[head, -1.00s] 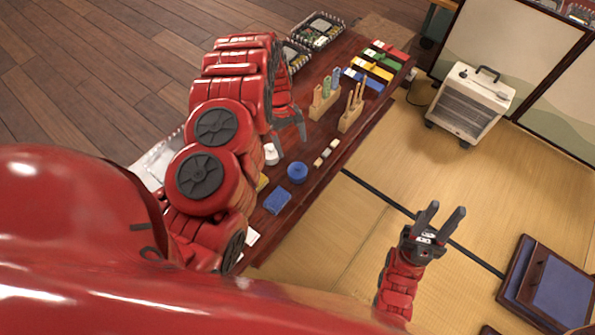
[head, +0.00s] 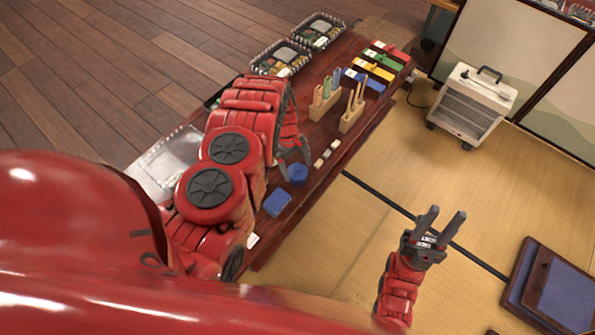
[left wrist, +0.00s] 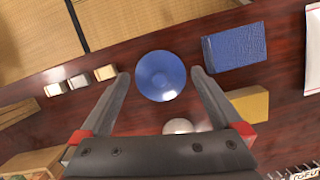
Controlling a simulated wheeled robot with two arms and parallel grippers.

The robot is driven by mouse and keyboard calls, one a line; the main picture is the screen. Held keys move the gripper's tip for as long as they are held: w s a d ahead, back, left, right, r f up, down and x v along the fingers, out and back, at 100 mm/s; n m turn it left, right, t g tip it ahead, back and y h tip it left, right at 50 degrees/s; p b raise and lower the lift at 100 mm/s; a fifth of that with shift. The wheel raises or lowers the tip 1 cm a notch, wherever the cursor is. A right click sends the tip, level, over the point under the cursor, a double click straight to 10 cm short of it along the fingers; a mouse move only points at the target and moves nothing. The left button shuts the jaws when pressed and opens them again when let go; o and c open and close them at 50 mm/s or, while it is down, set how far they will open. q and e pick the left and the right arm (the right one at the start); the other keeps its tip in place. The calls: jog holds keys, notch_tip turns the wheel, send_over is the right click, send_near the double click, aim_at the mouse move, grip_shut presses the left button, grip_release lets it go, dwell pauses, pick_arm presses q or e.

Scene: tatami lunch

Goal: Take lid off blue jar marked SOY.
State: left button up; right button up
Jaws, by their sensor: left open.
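The blue round jar (head: 297,174) stands on the dark red table, seen mostly from above. In the left wrist view its round blue top (left wrist: 161,70) shows between my finger tips; no SOY marking is readable. My left gripper (head: 297,167) is open and empty, with one finger on each side of the jar; it also shows in the left wrist view (left wrist: 160,76). I cannot tell whether the fingers touch the lid. My right gripper (head: 445,214) is open and empty, over the tatami right of the table.
A blue rectangular item (left wrist: 235,47) and a yellow block (left wrist: 248,104) lie near the jar. A white round thing (left wrist: 178,126) is partly hidden by my gripper. Small pale blocks (head: 326,154) and wooden holders (head: 351,119) stand farther along the table. A heater (head: 471,105) stands on the tatami.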

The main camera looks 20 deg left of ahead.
pick_arm(q)
jog(key=c, duration=1.1)
jog(key=shift+r, duration=0.1)
